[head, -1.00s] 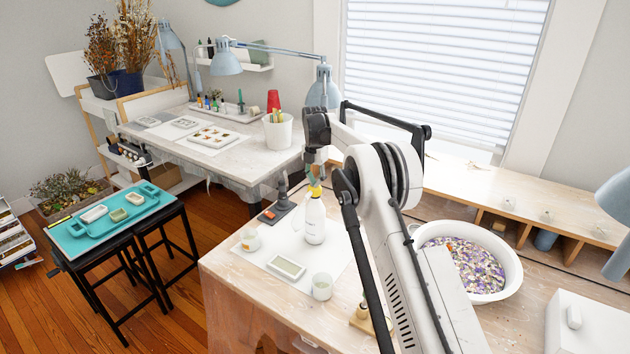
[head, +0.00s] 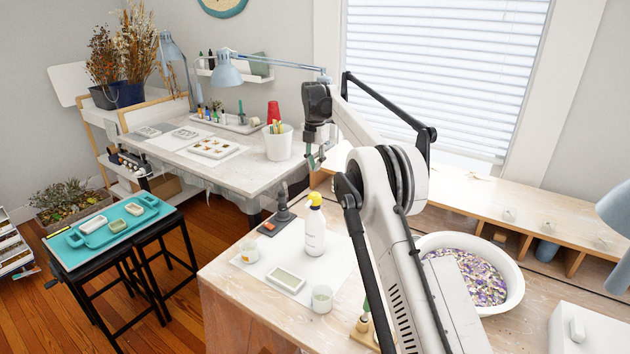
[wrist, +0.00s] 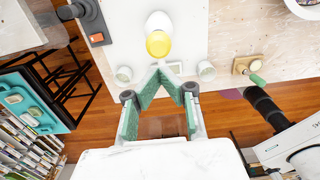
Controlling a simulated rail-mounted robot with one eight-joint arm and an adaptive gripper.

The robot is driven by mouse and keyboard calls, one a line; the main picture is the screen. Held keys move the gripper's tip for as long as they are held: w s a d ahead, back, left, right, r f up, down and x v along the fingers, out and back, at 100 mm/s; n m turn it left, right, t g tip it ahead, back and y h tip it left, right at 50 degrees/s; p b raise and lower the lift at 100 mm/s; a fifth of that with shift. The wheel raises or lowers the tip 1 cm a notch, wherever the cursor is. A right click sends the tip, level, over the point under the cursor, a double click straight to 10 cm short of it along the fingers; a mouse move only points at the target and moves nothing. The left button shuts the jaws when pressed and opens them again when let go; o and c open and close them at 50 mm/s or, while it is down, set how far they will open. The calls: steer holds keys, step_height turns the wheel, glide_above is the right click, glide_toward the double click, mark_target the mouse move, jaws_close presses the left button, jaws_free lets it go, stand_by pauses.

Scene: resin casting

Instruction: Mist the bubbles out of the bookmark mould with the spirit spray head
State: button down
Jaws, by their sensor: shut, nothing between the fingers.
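The white spray bottle (head: 315,234) with a yellow spray head (head: 315,199) stands upright on a white sheet on the near bench. In the wrist view, its yellow head (wrist: 158,44) is just beyond my fingertips. The pale rectangular mould (head: 286,279) lies flat on the same sheet, in front of the bottle. In the wrist view, my fingertips partly hide the mould (wrist: 174,67). Bubbles in it are too small to tell. My gripper (head: 313,163) is above the bottle, apart from it. Its green fingers (wrist: 158,74) meet at the tips with nothing between them.
A small cup (head: 322,299) stands right of the mould, another (head: 250,252) behind it to the left. A dark stand (head: 283,208) is behind the bottle. A wooden holder with a green-handled tool (head: 364,325) and a white basin (head: 510,265) are to the right.

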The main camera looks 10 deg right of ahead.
steer(key=shift+r, duration=1.25)
steer(key=s+r+m+t+b, duration=0.2)
steer(key=s+r+m, duration=0.5)
steer(key=s+r, duration=0.25)
steer(key=s+r+m+t+b, duration=0.1)
steer(key=s+r+m, duration=0.15)
steer(key=s, duration=0.45)
steer(key=s+r+m+t+b, duration=0.1)
steer(key=s+r+m, duration=0.1)
steer(key=s+m, duration=0.35)
steer(key=s+f+m+t+b, duration=0.1)
steer(key=s+f+m, duration=0.2)
steer(key=s, duration=0.7)
steer(key=s+f+m+b, duration=0.1)
steer(key=s+f+m, duration=0.1)
steer(key=s, duration=0.7)
steer(key=s+f+m+t+b, duration=0.1)
steer(key=s+f+m+t, duration=0.1)
steer(key=s+f+m, duration=0.5)
steer(key=s+f, duration=0.6)
steer(key=s, duration=0.3)
steer(key=shift+s+f+b, duration=0.2)
steer(key=shift+f+b, duration=0.1)
steer(key=shift+b, duration=0.05)
